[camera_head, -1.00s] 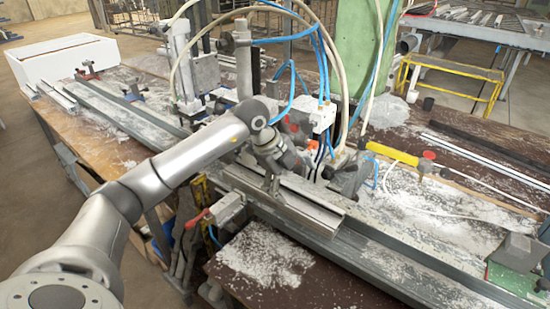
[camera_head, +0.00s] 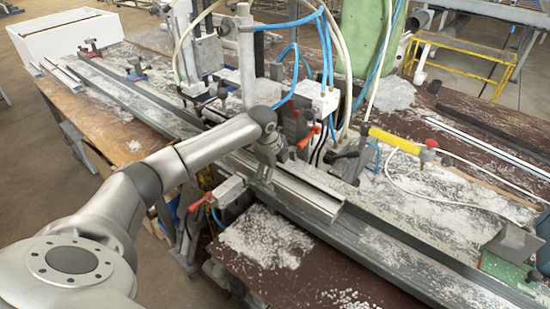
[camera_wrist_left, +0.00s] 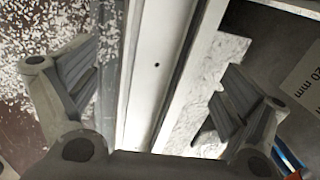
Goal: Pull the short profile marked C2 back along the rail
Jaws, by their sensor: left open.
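A short light-grey profile (camera_head: 306,196) lies on the long rail (camera_head: 390,245) in the head view, its near end toward the lower right. No C2 mark can be read on it. My left gripper (camera_head: 264,178) is over the profile, toward its far end, pointing down. In the left wrist view its two fingers (camera_wrist_left: 160,105) stand wide apart, one on each side of a pale profile (camera_wrist_left: 158,65) with a small dark hole. I see no finger touching it. My right gripper is not in view.
A red-handled clamp (camera_head: 228,190) stands close on the near side of the rail. Hoses and a machine head (camera_head: 318,98) crowd the far side. A yellow-handled tool (camera_head: 392,140) lies to the right. White chips cover the brown board (camera_head: 265,238).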

